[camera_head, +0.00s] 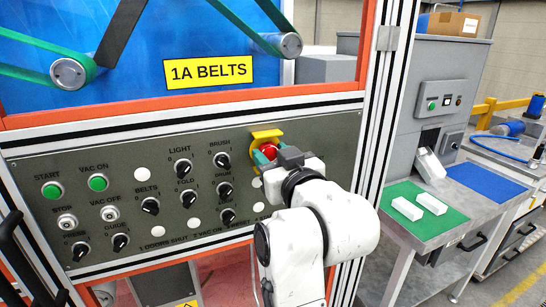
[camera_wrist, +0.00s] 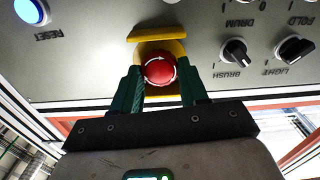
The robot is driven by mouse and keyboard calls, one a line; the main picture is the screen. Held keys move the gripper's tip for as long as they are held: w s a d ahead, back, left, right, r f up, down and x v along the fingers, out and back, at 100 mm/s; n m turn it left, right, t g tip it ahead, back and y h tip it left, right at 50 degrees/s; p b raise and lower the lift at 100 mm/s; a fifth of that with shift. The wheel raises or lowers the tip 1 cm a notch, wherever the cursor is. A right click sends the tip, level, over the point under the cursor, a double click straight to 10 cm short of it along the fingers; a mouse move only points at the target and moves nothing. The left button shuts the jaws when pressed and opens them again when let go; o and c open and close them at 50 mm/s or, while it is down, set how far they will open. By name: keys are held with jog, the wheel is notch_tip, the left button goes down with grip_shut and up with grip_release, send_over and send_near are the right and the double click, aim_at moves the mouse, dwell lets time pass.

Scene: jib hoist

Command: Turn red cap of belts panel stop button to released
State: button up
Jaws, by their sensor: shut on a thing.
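The belts panel (camera_head: 150,222) is a grey control board below the yellow "1A BELTS" sign (camera_head: 209,72). Its stop button has a red cap (camera_head: 268,151) inside a yellow guard (camera_head: 266,134), at the panel's upper right. In the wrist view the red cap (camera_wrist: 159,69) carries a white curved arrow, and the yellow guard (camera_wrist: 157,42) shows around it. My gripper (camera_wrist: 160,84) is shut on the red cap, with one green fingertip on each side. In the head view my gripper (camera_head: 266,152) partly hides the cap. Whether the cap is pressed in or out cannot be told.
Black knobs such as BRUSH (camera_head: 222,160) sit just left of the cap. A lit blue RESET button (camera_wrist: 32,11) shows in the wrist view. A metal frame post (camera_head: 375,110) stands right of the panel, with a workbench (camera_head: 400,230) beyond it.

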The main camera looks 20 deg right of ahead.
jog(key=shift+r+m+b, duration=0.1)
jog(key=shift+m+b, duration=0.55)
jog(key=shift+m, duration=2.35)
jog(key=o, duration=1.1)
jog(key=shift+c, duration=0.2)
jog(key=s+b, duration=0.2)
jog(key=s, duration=0.8)
jog(key=shift+s, duration=0.35)
